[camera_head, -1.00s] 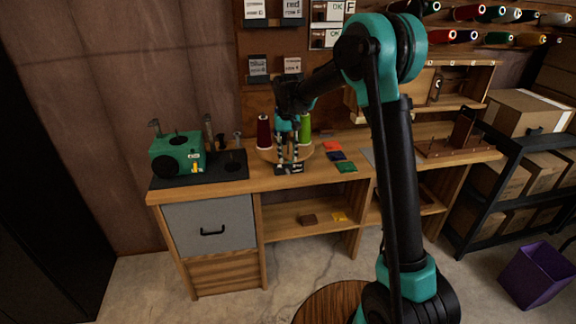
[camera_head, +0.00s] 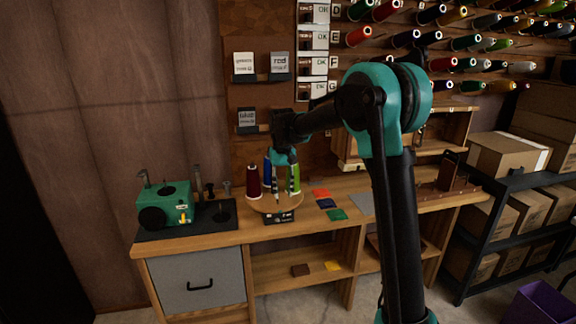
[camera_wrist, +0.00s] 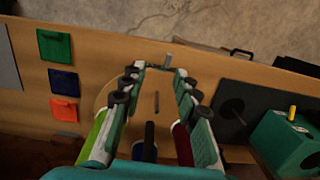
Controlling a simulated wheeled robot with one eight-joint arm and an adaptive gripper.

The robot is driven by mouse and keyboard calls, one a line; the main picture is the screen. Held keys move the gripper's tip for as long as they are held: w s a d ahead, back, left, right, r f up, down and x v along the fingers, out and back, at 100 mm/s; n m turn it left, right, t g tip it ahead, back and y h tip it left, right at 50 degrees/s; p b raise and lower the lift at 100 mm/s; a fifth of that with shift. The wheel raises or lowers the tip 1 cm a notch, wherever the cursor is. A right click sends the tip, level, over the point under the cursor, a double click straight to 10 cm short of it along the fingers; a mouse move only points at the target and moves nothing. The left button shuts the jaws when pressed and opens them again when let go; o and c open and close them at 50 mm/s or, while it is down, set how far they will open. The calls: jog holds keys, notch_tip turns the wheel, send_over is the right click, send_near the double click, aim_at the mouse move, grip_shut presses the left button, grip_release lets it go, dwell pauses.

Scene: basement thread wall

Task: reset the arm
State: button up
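My gripper (camera_head: 282,194) hangs at the end of my bent arm, pointing down over a round wooden stand (camera_head: 288,212) on the workbench. In the wrist view its two fingers (camera_wrist: 160,76) are apart, with nothing held between them. A thin peg (camera_wrist: 157,101) on the stand shows in the gap. Around the fingers stand a dark red spool (camera_head: 253,182), a blue spool (camera_head: 267,172) and a green spool (camera_head: 296,179). The green spool (camera_wrist: 98,137) and dark red spool (camera_wrist: 183,144) appear close beside the fingers; contact cannot be told.
A green machine (camera_head: 166,206) on a black mat stands left on the workbench (camera_head: 225,239). Red, blue and green squares (camera_head: 337,214) lie to the right. Behind, the wall carries label cards and rows of thread spools. Cardboard boxes (camera_head: 503,154) fill a rack at right.

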jog(key=s+d+f+m+t, duration=0.1)
jog(key=s+d+f+t, duration=0.15)
jog(key=s+d, duration=1)
jog(key=s+d+f+m+t, duration=0.1)
jog(key=s+d+f, duration=0.4)
jog(key=s, duration=0.3)
jog(key=s+d+f+m+t, duration=0.1)
jog(key=s+d+f, duration=0.4)
jog(key=s+d, duration=0.2)
jog(key=shift+s+t, duration=0.35)
jog(key=shift+s, duration=0.45)
